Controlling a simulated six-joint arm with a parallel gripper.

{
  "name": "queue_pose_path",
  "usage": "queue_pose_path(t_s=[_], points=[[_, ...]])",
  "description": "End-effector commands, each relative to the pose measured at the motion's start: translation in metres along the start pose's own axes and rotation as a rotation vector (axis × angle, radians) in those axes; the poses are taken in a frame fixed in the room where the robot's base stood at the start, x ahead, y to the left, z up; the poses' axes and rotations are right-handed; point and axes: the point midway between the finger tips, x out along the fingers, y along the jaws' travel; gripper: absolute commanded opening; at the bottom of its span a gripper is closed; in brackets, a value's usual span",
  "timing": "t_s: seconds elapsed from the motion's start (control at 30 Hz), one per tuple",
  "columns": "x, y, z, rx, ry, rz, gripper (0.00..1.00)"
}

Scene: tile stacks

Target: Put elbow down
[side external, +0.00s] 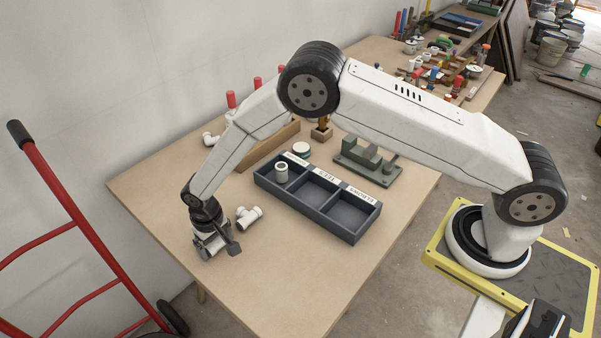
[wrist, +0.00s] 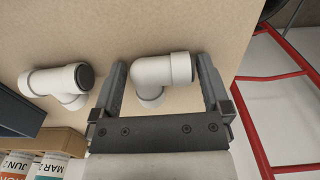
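The elbow (wrist: 160,78) is a white pipe fitting with a dark open end, low over or on the table between my fingers. In the side view only a bit of white shows at the fingertips. My gripper (side external: 212,248) is low at the table's left part; in the wrist view its fingers (wrist: 162,80) stand wide apart on either side of the elbow. A thin gap seems to show at the left finger; contact at the right finger is unclear. A dark blue tray (side external: 318,222) has three labelled compartments; the left one holds a white fitting (side external: 281,173).
A white tee (side external: 249,216) lies on the table right beside my gripper; it also shows in the wrist view (wrist: 60,85). A wooden rack (side external: 270,145), a green fixture (side external: 368,165) and a white round piece (side external: 301,148) stand behind. The front table (side external: 290,290) is clear.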

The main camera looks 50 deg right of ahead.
Motion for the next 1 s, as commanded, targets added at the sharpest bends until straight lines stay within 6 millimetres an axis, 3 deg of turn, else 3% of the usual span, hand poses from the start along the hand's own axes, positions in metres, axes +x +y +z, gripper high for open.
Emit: queue_pose_path(t_s=[0.47,0.67,1.0], points=[[-0.008,0.000,0.000,0.000,0.001,-0.001,1.00],[-0.026,0.000,-0.001,0.000,0.002,-0.001,1.00],[-0.075,0.000,-0.001,-0.001,0.001,-0.001,1.00]])
